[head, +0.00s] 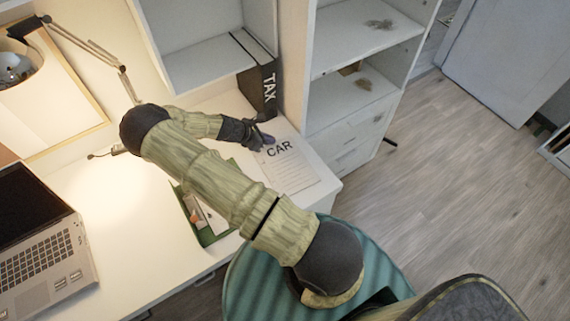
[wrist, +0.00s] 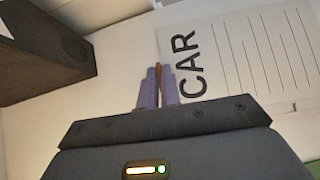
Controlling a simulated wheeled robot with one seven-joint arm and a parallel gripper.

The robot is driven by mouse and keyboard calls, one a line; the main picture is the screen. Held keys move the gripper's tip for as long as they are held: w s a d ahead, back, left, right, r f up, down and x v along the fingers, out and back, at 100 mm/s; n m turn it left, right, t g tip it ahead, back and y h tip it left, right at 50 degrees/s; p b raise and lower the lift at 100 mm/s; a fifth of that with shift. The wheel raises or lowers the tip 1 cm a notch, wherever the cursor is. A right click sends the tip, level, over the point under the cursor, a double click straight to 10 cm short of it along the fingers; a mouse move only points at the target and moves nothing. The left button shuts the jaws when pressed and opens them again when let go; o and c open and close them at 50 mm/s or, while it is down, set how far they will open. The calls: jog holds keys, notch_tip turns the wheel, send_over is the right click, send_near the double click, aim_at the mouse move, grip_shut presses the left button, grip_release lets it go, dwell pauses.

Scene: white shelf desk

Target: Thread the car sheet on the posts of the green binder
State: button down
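The car sheet (head: 292,172) is white, with "CAR" in large letters and ruled lines, at the desk's right end. It fills the right of the wrist view (wrist: 240,60). My gripper (head: 262,143) is at its upper left edge. In the wrist view the fingers (wrist: 158,85) are close together, with a thin brown strip between them; I cannot tell whether they grip the sheet. The green binder (head: 213,238) lies open near the desk's front edge, largely hidden by my arm. Its posts are not discernible. A little green shows at the wrist view's lower right corner.
A black TAX binder (head: 268,88) stands behind the sheet, by the shelf unit (head: 335,50). It is also in the wrist view (wrist: 45,50). A laptop (head: 40,245) is at the left and a lamp (head: 90,50) behind. The desk (head: 120,215) is clear between laptop and green binder.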

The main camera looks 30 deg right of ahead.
dwell(0.3)
notch_tip(320, 180, up, 10)
jog(key=shift+b, duration=0.4)
jog(key=shift+w, duration=0.1)
dwell(0.6)
